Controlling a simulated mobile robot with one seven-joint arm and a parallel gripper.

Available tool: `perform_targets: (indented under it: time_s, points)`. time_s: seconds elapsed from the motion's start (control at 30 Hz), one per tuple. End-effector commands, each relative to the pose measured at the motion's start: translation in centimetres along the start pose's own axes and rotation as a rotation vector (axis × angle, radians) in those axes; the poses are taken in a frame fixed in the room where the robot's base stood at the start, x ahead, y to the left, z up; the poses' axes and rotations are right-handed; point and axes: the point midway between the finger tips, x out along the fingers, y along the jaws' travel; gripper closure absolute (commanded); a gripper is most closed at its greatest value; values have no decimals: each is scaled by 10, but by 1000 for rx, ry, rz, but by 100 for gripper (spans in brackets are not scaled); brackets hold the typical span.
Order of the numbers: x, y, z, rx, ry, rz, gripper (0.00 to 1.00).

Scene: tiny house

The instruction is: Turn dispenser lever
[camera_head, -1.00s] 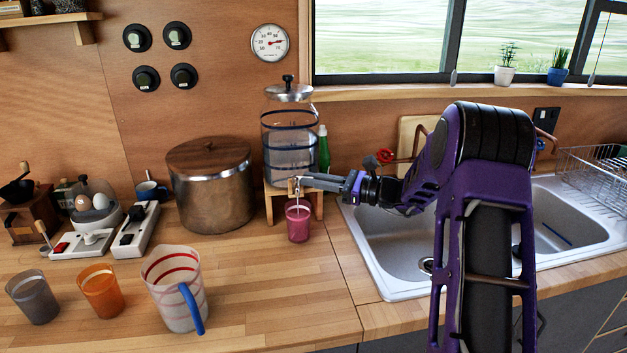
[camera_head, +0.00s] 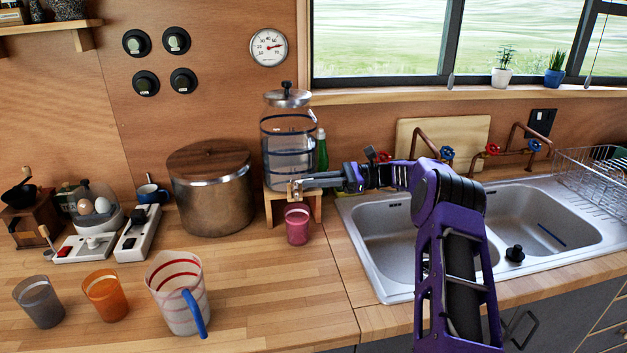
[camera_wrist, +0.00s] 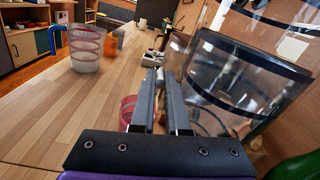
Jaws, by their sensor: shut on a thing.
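The dispenser (camera_head: 288,150) is a clear glass jar with dark bands and a metal lid, upright on a wooden stand (camera_head: 268,207). Its small tap and lever (camera_head: 291,190) are at the jar's lower front, mostly hidden by my fingertips. My gripper (camera_head: 298,186) reaches in from the right and is shut on the lever. In the wrist view my gripper (camera_wrist: 160,78) has its two fingers close together at the tap, with the jar (camera_wrist: 225,80) to the right. A pink cup (camera_head: 297,226) stands upright below the tap; part of it shows in the wrist view (camera_wrist: 127,112).
A large lidded pot (camera_head: 212,195) stands left of the dispenser, and a green bottle (camera_head: 322,152) behind it. A striped jug (camera_head: 178,295), orange cup (camera_head: 106,296) and grey cup (camera_head: 40,303) stand at the front left. The sink (camera_head: 385,230) is at right, under my arm.

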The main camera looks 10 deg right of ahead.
Motion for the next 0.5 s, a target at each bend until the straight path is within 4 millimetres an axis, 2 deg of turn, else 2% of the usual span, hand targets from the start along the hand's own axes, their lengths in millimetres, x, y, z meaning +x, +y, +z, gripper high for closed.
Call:
perform_targets:
  time_s: [0.5]
  points:
    - [0, -3, -1, 2, -12, 67, 100]
